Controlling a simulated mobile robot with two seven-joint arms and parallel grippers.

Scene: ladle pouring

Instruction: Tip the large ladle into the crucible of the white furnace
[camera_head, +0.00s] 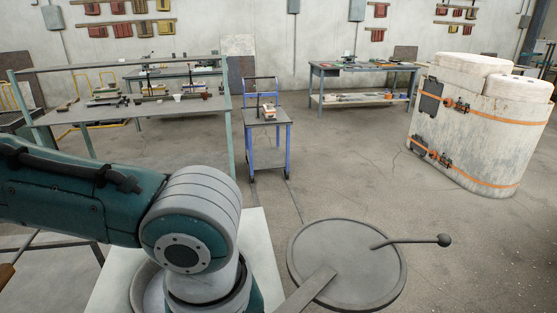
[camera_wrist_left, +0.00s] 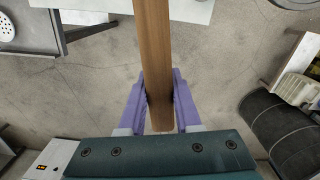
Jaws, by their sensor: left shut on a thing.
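In the left wrist view, the two purple fingers of my left gripper (camera_wrist_left: 160,108) are shut on a brown wooden handle (camera_wrist_left: 153,50), apparently the large ladle's. The handle runs up out of the picture; the ladle's bowl is not seen. In the head view my left arm crosses the lower left and hides much of a white flat-topped body (camera_head: 257,245), apparently the white furnace. Its white top also shows in the left wrist view (camera_wrist_left: 190,12). The crucible cannot be made out. My right gripper is not in view.
A round grey lid-like disc (camera_head: 335,250) with a flat bar and a knobbed rod lies beside the white body. A large white vessel with orange straps (camera_head: 475,125) stands at the right. A blue trolley (camera_head: 267,117) and workbenches stand behind. Floor between is clear.

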